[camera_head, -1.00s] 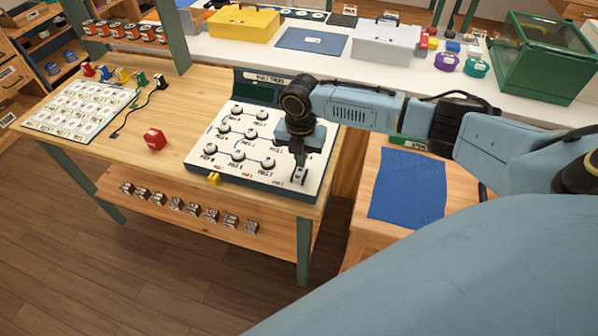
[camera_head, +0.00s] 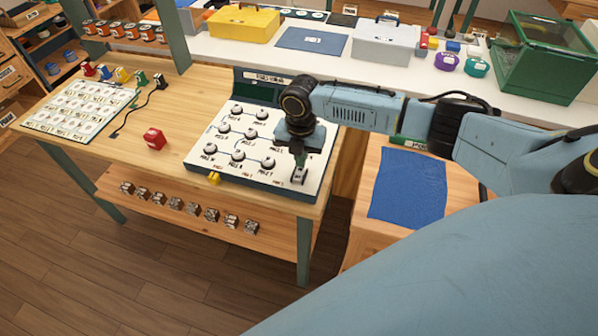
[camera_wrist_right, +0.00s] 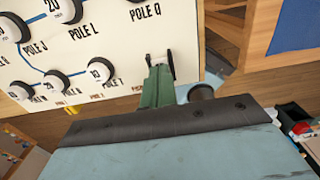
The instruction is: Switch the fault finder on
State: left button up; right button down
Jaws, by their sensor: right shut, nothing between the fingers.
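The fault finder is a white sloped panel (camera_head: 203,172) with several round dials labelled as poles, joined by lines. It lies on the wooden bench with a dark display (camera_head: 257,90) at its back edge. A small dark switch (camera_head: 299,176) is at its lower right corner; it shows in the right wrist view as a dark upright piece (camera_wrist_right: 171,64). My right gripper (camera_head: 300,160) points down over that corner, shut and empty. Its green fingers (camera_wrist_right: 158,72) are right beside the switch; I cannot tell whether they touch. My left gripper is out of view.
A red block (camera_head: 154,139) sits on the bench left of the panel, with a yellow piece (camera_head: 214,178) at the panel's front edge. Several small metal blocks line the lower shelf (camera_head: 170,207). A blue mat (camera_head: 408,187) lies on a side table to the right.

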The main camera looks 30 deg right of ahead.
jog(key=shift+f+b, duration=0.4)
jog(key=shift+f, duration=0.45)
dwell(0.3)
notch_tip(320, 180, up, 7)
jog(key=p, duration=0.7)
jog(key=shift+r+p, duration=0.1)
jog(key=shift+p, duration=0.2)
